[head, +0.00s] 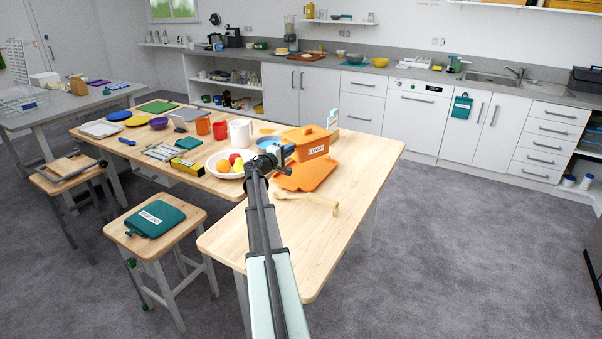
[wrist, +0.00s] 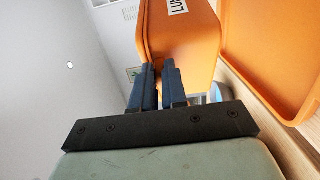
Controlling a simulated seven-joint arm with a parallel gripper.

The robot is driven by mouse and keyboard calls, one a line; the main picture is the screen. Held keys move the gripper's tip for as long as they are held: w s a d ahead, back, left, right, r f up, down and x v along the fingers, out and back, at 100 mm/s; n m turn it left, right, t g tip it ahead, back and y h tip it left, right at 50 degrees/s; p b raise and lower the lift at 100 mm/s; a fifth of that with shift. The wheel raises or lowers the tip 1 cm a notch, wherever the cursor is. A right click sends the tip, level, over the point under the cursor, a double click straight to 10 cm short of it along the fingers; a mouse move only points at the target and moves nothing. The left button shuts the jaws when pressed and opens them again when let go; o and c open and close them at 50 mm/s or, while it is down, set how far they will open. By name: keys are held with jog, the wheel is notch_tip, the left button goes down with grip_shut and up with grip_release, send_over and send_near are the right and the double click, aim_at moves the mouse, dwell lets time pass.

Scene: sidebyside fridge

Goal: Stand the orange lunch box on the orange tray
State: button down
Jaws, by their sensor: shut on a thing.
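The orange lunch box (head: 305,140), with a white label, is at the far side of the table, just behind the orange tray (head: 308,178) in the head view. My gripper (head: 287,151) reaches its left side. In the wrist view the dark fingers (wrist: 166,80) are close together and shut on the near edge of the lunch box (wrist: 180,42). The tray (wrist: 275,55) lies to the right there, with a narrow gap between them. The exact grip spot is hidden, and I cannot tell whether the box touches the table.
A white plate of fruit (head: 225,168), a blue bowl (head: 268,142) and a white mug (head: 240,132) stand left of the box. A wooden utensil (head: 310,199) lies in front of the tray.

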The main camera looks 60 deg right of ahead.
jog(key=shift+f, duration=4.7)
jog(key=c, duration=1.2)
grip_release()
jog(key=shift+o, duration=0.2)
jog(key=a, duration=0.8)
jog(key=w+a, duration=0.1)
jog(key=a, duration=0.3)
jog(key=shift+w+f, duration=0.1)
